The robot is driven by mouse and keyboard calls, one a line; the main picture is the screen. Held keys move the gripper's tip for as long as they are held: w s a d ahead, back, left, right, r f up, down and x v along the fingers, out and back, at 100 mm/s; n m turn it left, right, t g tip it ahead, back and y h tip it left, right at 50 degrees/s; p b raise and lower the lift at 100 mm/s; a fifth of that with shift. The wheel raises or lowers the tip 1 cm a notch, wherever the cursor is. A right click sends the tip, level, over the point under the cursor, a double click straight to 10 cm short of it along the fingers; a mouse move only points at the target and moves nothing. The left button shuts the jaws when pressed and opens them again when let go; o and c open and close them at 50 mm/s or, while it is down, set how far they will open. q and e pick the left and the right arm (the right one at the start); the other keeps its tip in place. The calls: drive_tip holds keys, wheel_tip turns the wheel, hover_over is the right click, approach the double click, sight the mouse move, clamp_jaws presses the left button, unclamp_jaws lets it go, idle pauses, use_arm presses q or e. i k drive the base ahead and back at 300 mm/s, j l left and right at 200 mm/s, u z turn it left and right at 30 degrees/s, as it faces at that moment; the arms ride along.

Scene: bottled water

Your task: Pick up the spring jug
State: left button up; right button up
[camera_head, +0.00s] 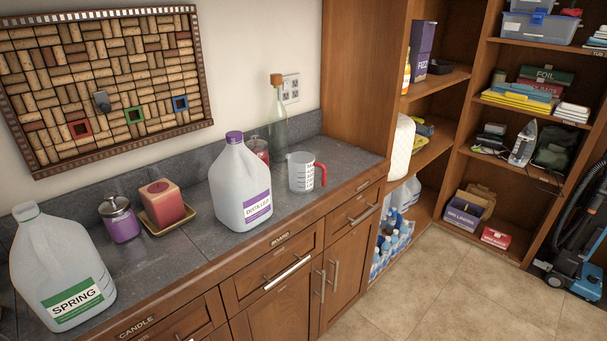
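The spring jug (60,266) is a translucent white jug with a green and white label reading SPRING. It stands upright at the left end of the grey countertop (125,270), near its front edge, with a pale cap on top. A second jug, the distilled jug (240,185), has a purple cap and a purple and white label and stands farther right on the counter. Neither of my grippers shows in the head view.
A purple jar (121,221) and a red candle (163,203) on a tray stand between the jugs. A measuring cup (301,172) and a glass bottle (278,125) stand farther right. Shelves (525,140) and a vacuum cleaner (575,245) are at right. The floor (430,300) before the cabinets is clear.

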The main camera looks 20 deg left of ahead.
sight(56, 267)
drive_tip(key=u, duration=2.15)
